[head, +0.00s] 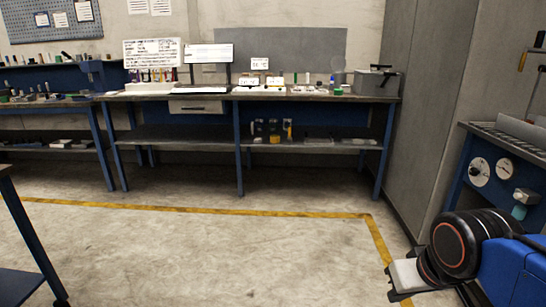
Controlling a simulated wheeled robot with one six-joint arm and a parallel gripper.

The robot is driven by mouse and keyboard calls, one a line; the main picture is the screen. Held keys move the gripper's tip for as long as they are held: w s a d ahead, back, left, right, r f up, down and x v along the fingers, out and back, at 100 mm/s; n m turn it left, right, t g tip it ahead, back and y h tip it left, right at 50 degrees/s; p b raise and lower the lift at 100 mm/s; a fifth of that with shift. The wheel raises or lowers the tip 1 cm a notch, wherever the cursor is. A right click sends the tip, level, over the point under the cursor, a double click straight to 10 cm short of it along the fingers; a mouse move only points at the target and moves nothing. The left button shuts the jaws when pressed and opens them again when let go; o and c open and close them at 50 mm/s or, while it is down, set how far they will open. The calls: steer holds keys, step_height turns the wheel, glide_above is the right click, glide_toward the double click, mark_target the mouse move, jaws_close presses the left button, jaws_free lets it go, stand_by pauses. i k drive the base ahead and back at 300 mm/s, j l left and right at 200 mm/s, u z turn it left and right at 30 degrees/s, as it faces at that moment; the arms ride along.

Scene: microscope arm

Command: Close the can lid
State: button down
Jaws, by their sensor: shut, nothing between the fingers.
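A dark grey box-shaped can (376,83) stands at the right end of the long workbench in the head view, against the grey cabinet side. A dark lid or handle part (381,67) shows at its top; at this size I cannot tell how far the lid is open. My gripper (392,283) is at the lower right, at the end of my blue and black arm. It is shut and empty, far in front of the bench and apart from the can. The arm hides part of the gripper.
The workbench (215,97) holds signs, trays and small bottles left of the can. A tall grey cabinet (413,110) stands right of it. A blue unit with gauges (505,168) is at the right edge. The floor (200,250) before the bench is clear, with a yellow line.

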mark_target(338, 63)
steer(key=i, duration=3.3)
